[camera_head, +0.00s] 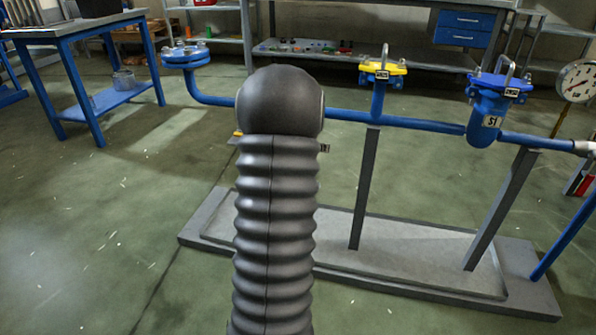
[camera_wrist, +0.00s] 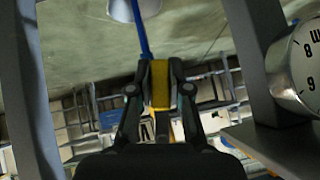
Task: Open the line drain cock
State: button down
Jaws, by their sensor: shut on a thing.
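In the wrist view my gripper (camera_wrist: 160,91) is shut on a narrow yellow handle (camera_wrist: 160,75), with one finger on each side of it. I take this to be the line drain cock's handle. A blue rod or pipe (camera_wrist: 143,35) runs upward from near it. In the head view my dark arm with its bellows hides my gripper and most of the cock. Only a small yellow bit (camera_head: 238,134) and a small tag (camera_head: 325,148) show at the arm's edges, below the blue pipe (camera_head: 345,113).
The blue pipe carries a yellow-topped fitting (camera_head: 383,68), a blue vessel marked S1 (camera_head: 490,105) and a round gauge (camera_head: 577,80). A flange (camera_head: 187,58) ends it at the left. Grey posts stand on a low base (camera_head: 420,262). A blue-legged table (camera_head: 85,75) stands left.

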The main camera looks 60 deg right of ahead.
jog(key=shift+d+r, duration=0.1)
dwell(0.4)
jog(key=c, duration=1.1)
grip_release()
jog(key=shift+s+a+r, duration=0.35)
jog(key=shift+s+a, duration=0.5)
jog(key=shift+a, duration=1.35)
jog(key=shift+s+a+r, duration=0.3)
jog(key=shift+s+a, duration=0.55)
jog(key=shift+a, duration=1.4)
jog(key=shift+s+a+r, duration=0.35)
jog(key=shift+s+a, duration=0.5)
jog(key=shift+a, duration=1.35)
